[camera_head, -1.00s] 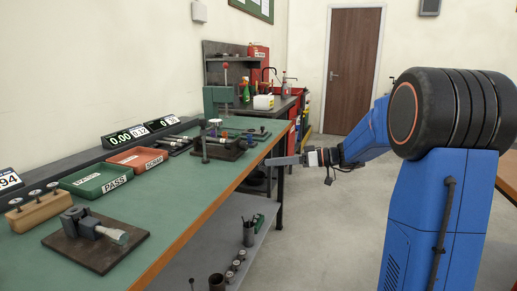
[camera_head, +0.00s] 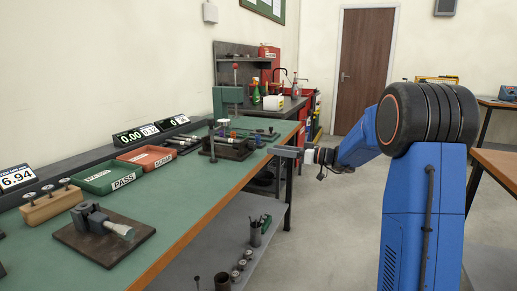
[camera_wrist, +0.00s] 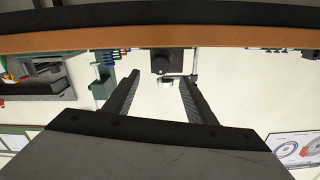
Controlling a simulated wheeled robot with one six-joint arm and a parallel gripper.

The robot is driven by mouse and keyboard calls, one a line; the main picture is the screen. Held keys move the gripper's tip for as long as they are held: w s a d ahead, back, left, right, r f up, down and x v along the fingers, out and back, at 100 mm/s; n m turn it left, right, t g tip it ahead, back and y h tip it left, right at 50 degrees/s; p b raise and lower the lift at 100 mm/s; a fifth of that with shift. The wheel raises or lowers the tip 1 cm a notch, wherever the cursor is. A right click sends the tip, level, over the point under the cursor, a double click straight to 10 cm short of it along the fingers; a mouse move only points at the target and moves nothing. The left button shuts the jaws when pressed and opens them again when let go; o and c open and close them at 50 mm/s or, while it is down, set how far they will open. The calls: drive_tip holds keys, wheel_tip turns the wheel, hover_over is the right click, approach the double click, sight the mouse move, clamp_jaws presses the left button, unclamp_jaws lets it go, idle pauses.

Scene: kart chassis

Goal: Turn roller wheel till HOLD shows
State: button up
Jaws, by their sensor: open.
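My gripper (camera_head: 281,151) is held out level at the right edge of the green bench, near a dark fixture (camera_head: 231,147) with small fittings on it. In the wrist view my gripper (camera_wrist: 160,82) has its two dark fingers apart with nothing held. Display boxes (camera_head: 137,136) along the bench back read 0.00 and other small figures. A nearer display (camera_head: 16,177) reads 6.94. I see no HOLD.
A green PASS tray (camera_head: 108,179), a red tray (camera_head: 146,158), a wooden block with pins (camera_head: 49,206) and a clamp on a dark plate (camera_head: 105,246) stand on the bench. A lower shelf (camera_head: 214,236) holds cups and cylinders.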

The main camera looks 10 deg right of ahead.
sight(255, 147)
drive_tip(key=x, duration=0.8)
drive_tip(key=shift+w+a, duration=0.15)
drive_tip(key=shift+a, duration=0.1)
drive_tip(key=c, duration=1)
